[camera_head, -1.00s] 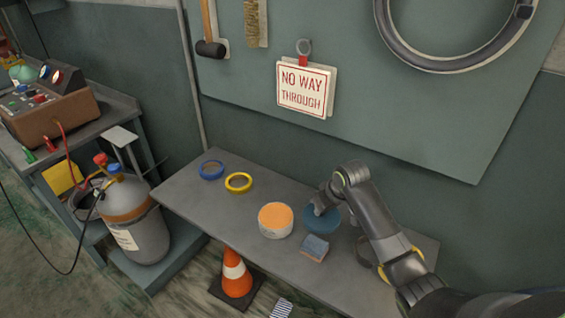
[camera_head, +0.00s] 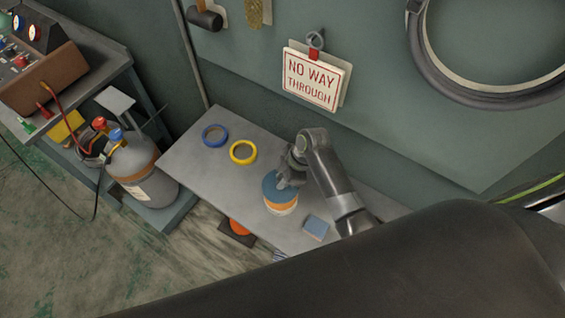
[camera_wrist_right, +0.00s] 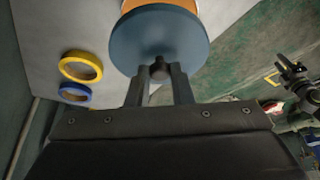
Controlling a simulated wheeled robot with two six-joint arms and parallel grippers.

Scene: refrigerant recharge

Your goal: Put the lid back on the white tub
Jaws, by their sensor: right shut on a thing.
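The white tub (camera_head: 283,209) stands on the grey table, with an orange band showing at its top. The blue lid (camera_head: 273,188) is over the tub's top in the head view, and I cannot tell whether it touches or is fully seated. My right gripper (camera_head: 288,176) is shut on the lid's knob. In the right wrist view the blue lid (camera_wrist_right: 160,35) is ahead of the gripper fingers (camera_wrist_right: 159,80), which close around its knob, with orange (camera_wrist_right: 160,5) showing beyond its edge. My left gripper is not in view.
A blue tape ring (camera_head: 214,135) and a yellow tape ring (camera_head: 243,152) lie at the table's left. A blue sponge-like block (camera_head: 316,227) lies right of the tub. A gas cylinder (camera_head: 146,170) stands left. My dark arm link covers the lower right.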

